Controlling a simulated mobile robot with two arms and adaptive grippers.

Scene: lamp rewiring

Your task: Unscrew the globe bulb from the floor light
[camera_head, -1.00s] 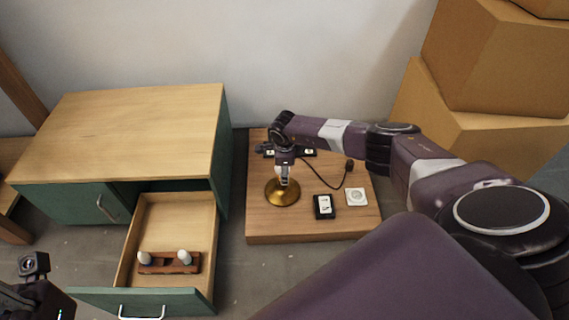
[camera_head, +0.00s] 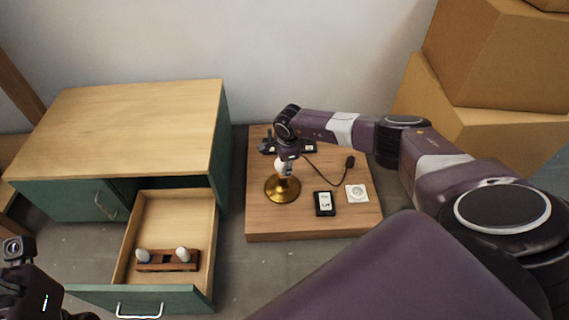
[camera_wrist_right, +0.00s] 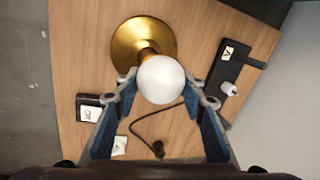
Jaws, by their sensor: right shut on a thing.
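The white globe bulb (camera_wrist_right: 160,80) sits between the two fingers of my right gripper (camera_wrist_right: 166,86), which is shut on it. Behind the bulb in the wrist view is the floor light's brass neck and round brass base (camera_wrist_right: 138,35). In the head view the brass base (camera_head: 283,190) stands on a wooden board, with the bulb (camera_head: 284,165) just above it below my right gripper (camera_head: 287,160). I cannot tell whether the bulb's thread is still in the socket. Part of my left arm's end (camera_head: 28,285) shows at the lower left; its fingers are not clear.
The wooden board (camera_head: 262,228) also holds a black labelled box (camera_head: 324,204), a white wall-plate (camera_head: 357,193), a cable with a plug (camera_head: 350,162) and a black strip (camera_wrist_right: 228,65). A green cabinet's open drawer (camera_head: 200,225) holds a wooden rack (camera_head: 168,262) with two white bulbs. Cardboard boxes (camera_head: 480,130) stand right.

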